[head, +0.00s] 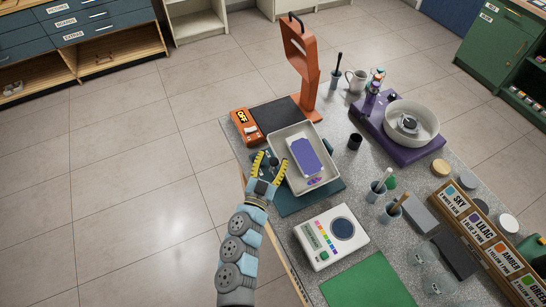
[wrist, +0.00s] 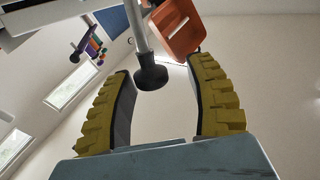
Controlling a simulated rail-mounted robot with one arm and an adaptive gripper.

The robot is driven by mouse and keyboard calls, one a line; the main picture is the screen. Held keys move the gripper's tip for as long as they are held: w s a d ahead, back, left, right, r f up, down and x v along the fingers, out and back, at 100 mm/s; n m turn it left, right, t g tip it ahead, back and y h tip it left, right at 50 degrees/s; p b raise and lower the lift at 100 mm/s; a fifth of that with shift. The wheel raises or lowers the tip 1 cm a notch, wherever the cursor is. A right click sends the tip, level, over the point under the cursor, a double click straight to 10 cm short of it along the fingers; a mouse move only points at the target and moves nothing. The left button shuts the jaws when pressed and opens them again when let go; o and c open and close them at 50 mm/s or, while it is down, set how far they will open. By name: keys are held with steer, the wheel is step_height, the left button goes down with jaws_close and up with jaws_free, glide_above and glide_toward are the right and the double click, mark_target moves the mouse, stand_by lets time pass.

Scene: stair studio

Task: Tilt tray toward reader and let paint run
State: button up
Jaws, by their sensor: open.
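The tray (head: 318,183) is a shallow white rectangular tray near the table's left edge, over a dark teal mat (head: 287,206). A lilac-purple patch (head: 306,158) with a pale border lies inside it, and small purple marks show near its front end. My gripper (head: 264,163), with yellow ridged fingers, is at the tray's left side. In the wrist view my gripper (wrist: 165,100) is open, its fingers spread. A dark rounded knob on a grey rod (wrist: 150,72) appears between or beyond them. I cannot tell whether the fingers touch the tray.
An orange stand (head: 303,65) rises behind the tray, beside an orange box marked OFF (head: 244,125). A purple wheel with a white bowl (head: 411,122) stands right. A white colour meter (head: 331,236) and green mat (head: 368,283) lie in front. Cups with brushes (head: 376,192) stand right of the tray.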

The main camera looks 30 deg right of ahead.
steer(key=v, duration=1.1)
steer(key=shift+a, duration=0.2)
steer(key=shift+s, duration=0.15)
